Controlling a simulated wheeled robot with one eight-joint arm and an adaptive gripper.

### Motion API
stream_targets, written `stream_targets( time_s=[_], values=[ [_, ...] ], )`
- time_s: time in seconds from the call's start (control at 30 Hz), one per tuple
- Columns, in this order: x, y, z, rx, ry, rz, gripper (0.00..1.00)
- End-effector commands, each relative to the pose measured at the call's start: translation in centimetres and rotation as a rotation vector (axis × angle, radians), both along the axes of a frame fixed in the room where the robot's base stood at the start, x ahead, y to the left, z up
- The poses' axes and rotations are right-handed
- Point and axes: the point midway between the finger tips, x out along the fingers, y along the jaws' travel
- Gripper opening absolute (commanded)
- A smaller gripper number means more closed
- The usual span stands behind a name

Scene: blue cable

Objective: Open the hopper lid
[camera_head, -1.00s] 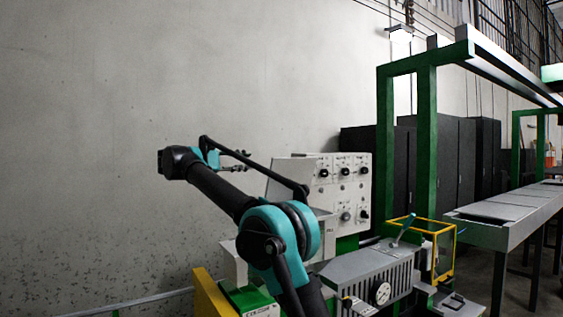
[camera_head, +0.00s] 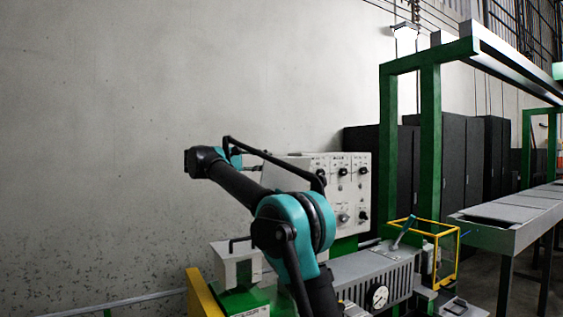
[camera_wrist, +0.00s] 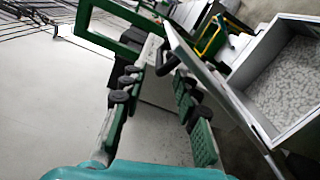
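In the wrist view the hopper (camera_wrist: 251,72) is an open-topped grey box at the right, with pale granules (camera_wrist: 290,80) visible inside. Its lid (camera_wrist: 215,88) is a flat panel seen nearly edge-on, raised along the left side of the opening. A black handle (camera_wrist: 168,62) on the lid lies near my fingertips; I cannot tell whether they touch it. My gripper (camera_wrist: 165,66) has its green and black fingers spread apart with nothing clearly clamped. In the head view my gripper (camera_head: 254,160) is small, left of the control panel, and partly covered by my arm.
A white control panel (camera_head: 345,178) with knobs stands behind my arm. A white piece with a black handle (camera_head: 238,262) sits at lower left. A gauge (camera_head: 378,297), a yellow frame (camera_head: 457,258) and green posts (camera_head: 430,150) stand to the right. The left wall is bare.

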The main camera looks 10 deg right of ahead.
Motion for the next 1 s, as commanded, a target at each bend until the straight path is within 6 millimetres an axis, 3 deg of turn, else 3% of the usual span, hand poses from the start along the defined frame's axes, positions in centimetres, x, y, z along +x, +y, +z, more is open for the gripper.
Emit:
stream_targets(
  time_s=[0.1, 0.33, 0.8, 1.0],
  values=[
    [0.9, -2.3, 0.0, 0.000, 0.000, -0.003, 0.31],
    [2.1, -5.4, 0.0, 0.000, 0.000, -0.002, 0.31],
    [2.7, -6.5, 0.0, 0.000, 0.001, 0.000, 0.31],
    [2.7, -6.5, 0.0, 0.000, 0.001, 0.000, 0.07]
  ],
)
